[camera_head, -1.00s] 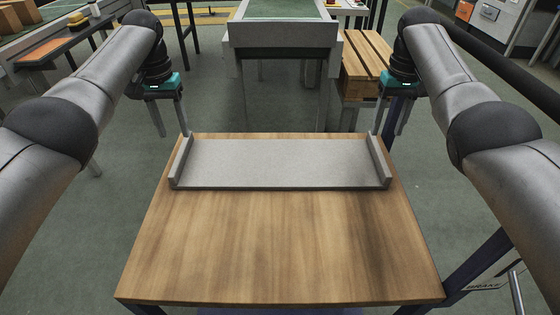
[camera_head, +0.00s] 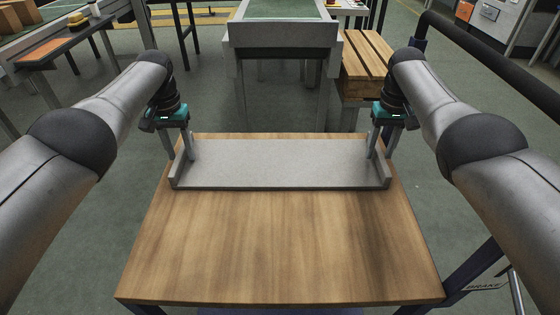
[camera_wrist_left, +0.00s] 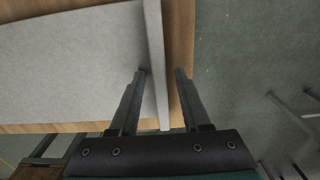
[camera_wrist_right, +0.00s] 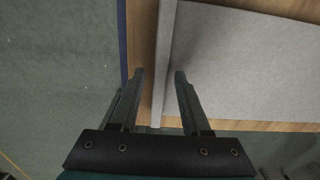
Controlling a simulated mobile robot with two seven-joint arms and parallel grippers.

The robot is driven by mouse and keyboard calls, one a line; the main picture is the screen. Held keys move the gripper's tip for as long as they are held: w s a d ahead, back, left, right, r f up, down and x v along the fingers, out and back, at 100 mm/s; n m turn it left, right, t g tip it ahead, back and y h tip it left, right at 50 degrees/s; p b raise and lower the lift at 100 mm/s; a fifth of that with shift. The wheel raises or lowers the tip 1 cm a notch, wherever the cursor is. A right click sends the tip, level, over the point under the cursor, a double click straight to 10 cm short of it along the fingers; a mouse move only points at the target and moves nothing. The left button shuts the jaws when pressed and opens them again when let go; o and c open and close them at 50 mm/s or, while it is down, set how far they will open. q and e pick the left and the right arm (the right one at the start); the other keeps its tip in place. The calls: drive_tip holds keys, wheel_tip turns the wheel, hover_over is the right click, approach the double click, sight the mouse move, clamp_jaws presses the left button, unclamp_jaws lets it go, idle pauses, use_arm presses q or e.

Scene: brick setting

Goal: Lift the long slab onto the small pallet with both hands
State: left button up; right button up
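The long slab (camera_head: 280,164) is a grey tray-like plate with a raised lip at each short end, lying flat across the far part of the wooden table. My left gripper (camera_head: 179,157) is at its left end, open, with one finger on each side of the left lip (camera_wrist_left: 155,60). My right gripper (camera_head: 380,155) is at its right end, open, with its fingers on both sides of the right lip (camera_wrist_right: 164,60). Gaps show between fingers and lips in both wrist views. A slatted wooden pallet-like stack (camera_head: 366,62) stands beyond the table at the right.
The wooden table (camera_head: 280,245) is bare in front of the slab. A grey conveyor-like bench (camera_head: 283,36) with a green top stands behind it. A side table (camera_head: 50,55) with items is at the far left. A dark rail (camera_head: 490,70) runs at the right.

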use_arm(q)
clamp_jaws()
use_arm(e)
clamp_jaws()
idle(0.8)
use_arm(q)
drive_tip(key=shift+w+r, duration=0.1)
drive_tip(key=shift+r, duration=0.05)
use_arm(e)
drive_tip(key=shift+w+r, duration=0.15)
drive_tip(key=shift+r, duration=0.05)
